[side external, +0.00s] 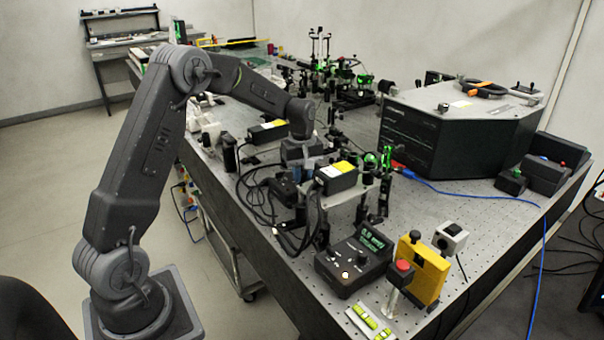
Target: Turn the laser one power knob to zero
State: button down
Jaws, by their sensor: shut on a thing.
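My gripper (301,151) points down over the left part of the bench, among the black laser boxes. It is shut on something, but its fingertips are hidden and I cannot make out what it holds. A black laser box with a yellow label (268,131) lies just left of and behind it. Another black laser box with a yellow label (337,179) stands on a raised plate in front of it. I cannot pick out the laser one power knob. A black control box (352,266) with green lit digits and a bright round spot stands at the front, apart from my gripper.
Black cables (262,203) loop along the bench's left edge. A yellow box (424,270) and a red button (403,266) stand at the front. A large dark cabinet (408,138) fills the right side. Green-lit optics (345,70) stand behind. Bare bench top (470,215) shows at right.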

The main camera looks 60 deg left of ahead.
jog(key=shift+r, duration=0.1)
dwell(0.3)
jog(key=c, duration=1)
grip_release()
jog(key=shift+c, duration=0.2)
notch_tip(320, 180, up, 14)
